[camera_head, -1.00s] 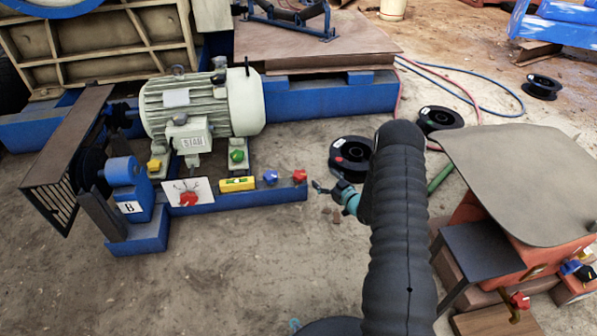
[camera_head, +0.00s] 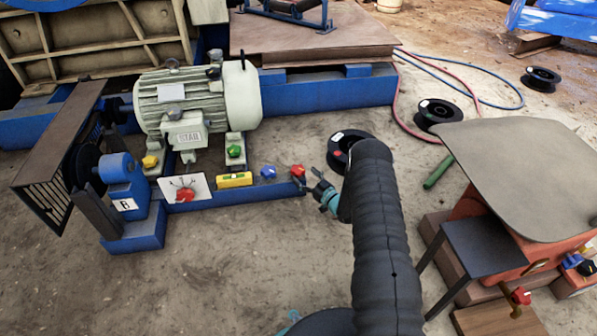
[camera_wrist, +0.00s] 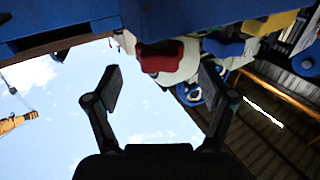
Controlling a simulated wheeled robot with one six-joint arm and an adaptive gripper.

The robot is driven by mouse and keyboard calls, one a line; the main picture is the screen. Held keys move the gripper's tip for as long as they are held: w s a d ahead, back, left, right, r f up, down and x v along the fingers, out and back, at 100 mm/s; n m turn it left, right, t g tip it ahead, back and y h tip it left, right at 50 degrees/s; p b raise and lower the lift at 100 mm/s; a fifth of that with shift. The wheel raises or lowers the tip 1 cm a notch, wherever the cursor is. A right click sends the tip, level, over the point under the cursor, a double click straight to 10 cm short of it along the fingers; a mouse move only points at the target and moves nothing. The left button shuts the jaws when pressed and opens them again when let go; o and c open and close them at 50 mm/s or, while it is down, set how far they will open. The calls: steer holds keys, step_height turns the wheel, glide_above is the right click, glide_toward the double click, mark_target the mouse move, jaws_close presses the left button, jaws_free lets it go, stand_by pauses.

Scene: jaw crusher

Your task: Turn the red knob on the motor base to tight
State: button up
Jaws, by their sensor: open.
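A red knob (camera_head: 298,171) sits at the right end of the blue motor base rail (camera_head: 240,194). It also shows in the wrist view (camera_wrist: 160,57), upside down against the pale motor and ahead of my two fingers. A second red knob (camera_head: 184,196) is on a white dial plate at the rail's left part. My gripper (camera_head: 314,183) is just right of the rail-end knob, with spread, empty fingers in the wrist view (camera_wrist: 158,82). I see no contact with the knob. I cannot read its turn position.
A blue knob (camera_head: 268,173), yellow level block (camera_head: 234,180) and green knob (camera_head: 234,151) are left of the red knob. The pale motor (camera_head: 197,100) stands behind. Black spools (camera_head: 438,113) and an orange machine (camera_head: 500,205) lie right. Open ground is in front.

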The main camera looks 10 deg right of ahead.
mark_target(302, 174)
steer(key=shift+x, duration=2.45)
steer(key=c, duration=1.2)
